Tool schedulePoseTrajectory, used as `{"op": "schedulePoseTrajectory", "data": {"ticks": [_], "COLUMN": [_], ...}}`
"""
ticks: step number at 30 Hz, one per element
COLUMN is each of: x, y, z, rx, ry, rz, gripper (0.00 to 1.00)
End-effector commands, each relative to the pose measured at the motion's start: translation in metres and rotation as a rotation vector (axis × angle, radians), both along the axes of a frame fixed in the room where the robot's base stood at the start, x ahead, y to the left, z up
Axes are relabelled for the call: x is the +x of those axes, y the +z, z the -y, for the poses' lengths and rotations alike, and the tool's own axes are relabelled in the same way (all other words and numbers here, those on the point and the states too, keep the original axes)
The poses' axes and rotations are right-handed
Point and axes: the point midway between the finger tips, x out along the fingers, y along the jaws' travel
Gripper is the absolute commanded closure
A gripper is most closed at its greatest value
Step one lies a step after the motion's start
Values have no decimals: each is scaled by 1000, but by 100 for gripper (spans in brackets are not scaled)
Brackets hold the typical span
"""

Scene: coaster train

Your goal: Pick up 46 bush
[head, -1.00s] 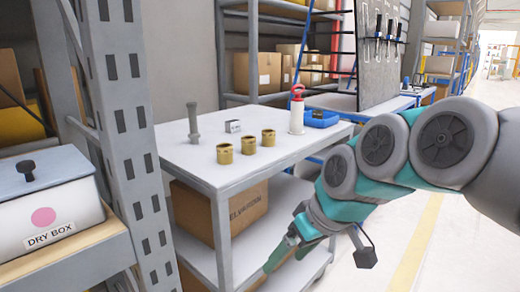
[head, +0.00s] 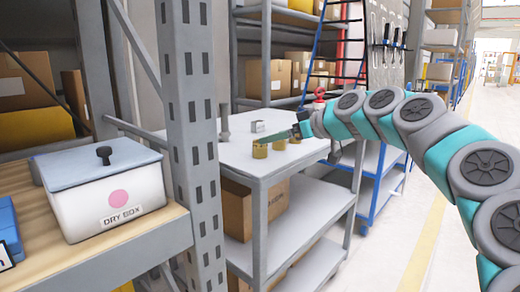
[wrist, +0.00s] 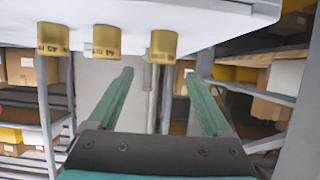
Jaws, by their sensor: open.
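Three short brass bushes stand on the white top of a grey cart (head: 232,152). In the head view the front-left bush (head: 260,150) and the middle bush (head: 279,144) show; the third is mostly behind my gripper. The wrist view is upside down and shows a left bush (wrist: 53,39), a middle bush (wrist: 107,42) and a right bush (wrist: 162,46). Their markings are too small to read. My gripper (head: 270,138) is open and empty, with its green fingers close to the bushes. In the wrist view its tips (wrist: 158,75) flank the right bush's column, apart from it.
A grey post (head: 195,130) and a shelf with a white dry box (head: 105,190) stand at the left. A grey bolt (head: 225,120) and a small pale block (head: 258,127) are on the cart top. A red-handled item (head: 319,95) is behind my arm.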

Motion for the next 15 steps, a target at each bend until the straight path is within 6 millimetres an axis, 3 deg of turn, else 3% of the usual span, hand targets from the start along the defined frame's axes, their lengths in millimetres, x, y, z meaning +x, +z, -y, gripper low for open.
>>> {"op": "schedulePoseTrajectory", "data": {"ticks": [15], "x": [26], "y": [-25], "z": [-39], "rx": [-1], "ry": [1], "rz": [-3], "gripper": [17]}}
